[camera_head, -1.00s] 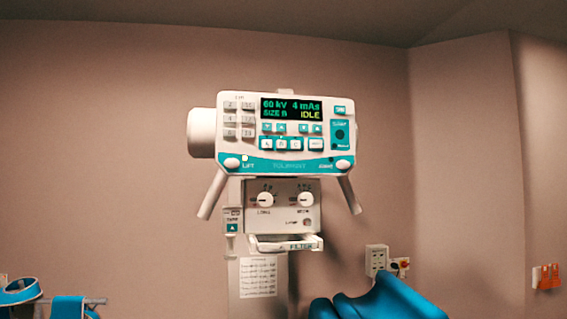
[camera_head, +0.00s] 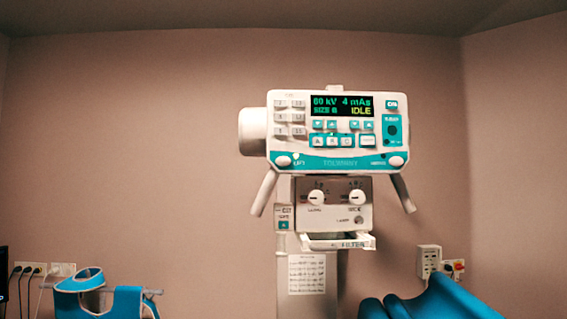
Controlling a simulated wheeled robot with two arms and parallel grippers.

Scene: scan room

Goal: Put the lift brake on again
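The X-ray tube head's white and teal control panel (camera_head: 338,130) faces me right of centre. Its display (camera_head: 341,106) reads 60 kV, 4 mAs, SIZE B and IDLE. A round white lift knob (camera_head: 283,160), with LIFT printed beside it, sits at the panel's lower left corner. A similar round white knob (camera_head: 396,161) sits at the lower right; its label is too blurred to read. Whether the lift brake is on cannot be told. Neither of my grippers is in view.
Two handles angle down from the panel's sides. Below hang a collimator box (camera_head: 334,204) with two dials and a filter tray (camera_head: 338,242). Blue padded things stand at the lower left (camera_head: 98,298) and lower right (camera_head: 430,300). Wall sockets (camera_head: 429,261) are at the right.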

